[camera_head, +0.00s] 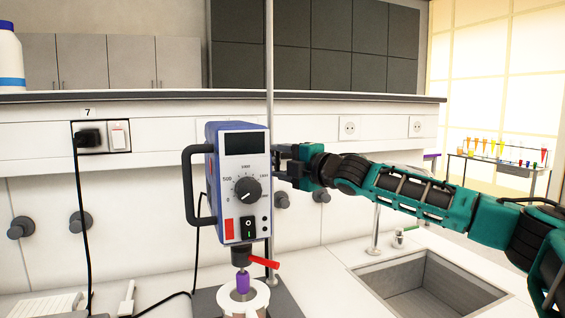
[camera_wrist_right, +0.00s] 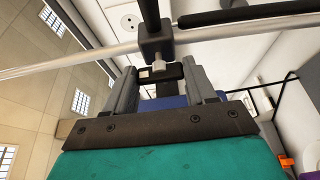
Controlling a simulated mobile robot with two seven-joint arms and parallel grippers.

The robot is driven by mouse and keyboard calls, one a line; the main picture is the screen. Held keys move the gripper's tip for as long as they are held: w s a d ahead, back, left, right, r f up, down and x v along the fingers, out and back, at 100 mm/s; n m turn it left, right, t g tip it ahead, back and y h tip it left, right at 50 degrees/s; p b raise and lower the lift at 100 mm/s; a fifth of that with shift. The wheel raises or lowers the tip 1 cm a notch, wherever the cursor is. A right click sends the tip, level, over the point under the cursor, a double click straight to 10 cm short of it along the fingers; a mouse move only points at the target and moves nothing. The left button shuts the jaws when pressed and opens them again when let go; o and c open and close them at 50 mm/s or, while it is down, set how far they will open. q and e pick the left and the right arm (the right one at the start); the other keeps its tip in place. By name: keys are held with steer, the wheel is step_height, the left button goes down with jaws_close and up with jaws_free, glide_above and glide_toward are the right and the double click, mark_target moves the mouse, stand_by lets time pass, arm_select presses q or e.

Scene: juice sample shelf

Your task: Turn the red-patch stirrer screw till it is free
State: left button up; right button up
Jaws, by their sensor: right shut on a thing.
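The stirrer (camera_head: 240,180) is a blue box with a dial, a dark display and a red patch (camera_head: 229,229) low on its front. It hangs upright on a thin metal rod (camera_head: 269,60). My right gripper (camera_head: 282,163) reaches in from the right, close beside the rod and the stirrer's right side. In the right wrist view, my right gripper (camera_wrist_right: 160,82) is shut on a small dark screw (camera_wrist_right: 168,73) at the black clamp block (camera_wrist_right: 156,46) on the rod. My left gripper is out of view.
A sink (camera_head: 425,285) lies at the right. A socket (camera_head: 90,138) with a black cable is on the left wall panel.

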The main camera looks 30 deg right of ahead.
steer(key=o, duration=1)
steer(key=shift+o, duration=0.2)
steer(key=s+d, duration=0.2)
steer(key=s, duration=1)
steer(key=shift+s+b, duration=0.35)
steer(key=shift+b, duration=0.1)
